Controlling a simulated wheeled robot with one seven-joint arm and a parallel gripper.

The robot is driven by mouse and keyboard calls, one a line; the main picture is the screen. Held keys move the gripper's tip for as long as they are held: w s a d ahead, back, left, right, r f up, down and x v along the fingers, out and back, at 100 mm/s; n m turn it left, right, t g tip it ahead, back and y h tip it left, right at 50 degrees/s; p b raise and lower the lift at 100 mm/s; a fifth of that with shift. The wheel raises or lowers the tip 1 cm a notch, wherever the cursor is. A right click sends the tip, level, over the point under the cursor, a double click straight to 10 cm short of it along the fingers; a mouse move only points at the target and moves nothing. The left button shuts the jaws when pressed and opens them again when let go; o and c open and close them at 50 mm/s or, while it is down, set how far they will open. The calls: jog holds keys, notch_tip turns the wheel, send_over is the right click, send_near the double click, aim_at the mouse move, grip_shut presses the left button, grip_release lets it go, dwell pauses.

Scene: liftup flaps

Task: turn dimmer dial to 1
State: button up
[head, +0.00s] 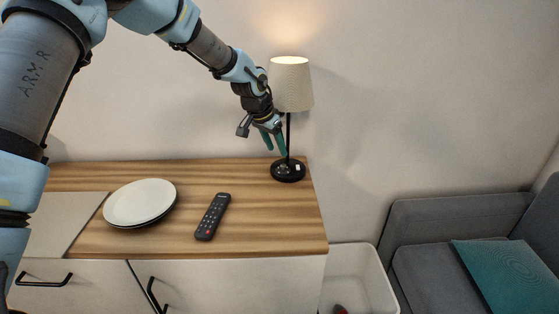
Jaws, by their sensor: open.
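A table lamp with a pale fabric shade (291,84) and a round black base (288,172) stands at the back right of the wooden cabinet top. Light glows on the wall above the shade. Small light details show on top of the base; the dimmer dial is too small to tell apart and its setting cannot be read. My gripper (274,145) is open and empty, with teal fingertips pointing down. It hangs beside the lamp's stem, on its left in the picture, just above the base. I cannot tell whether a finger touches the lamp.
A white bin (358,270) stands right of the cabinet, then a grey sofa (420,225) with a teal cushion (505,270). The wall is close behind the lamp.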

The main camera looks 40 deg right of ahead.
jog(key=shift+b+v, duration=0.35)
jog(key=shift+v, duration=1.75)
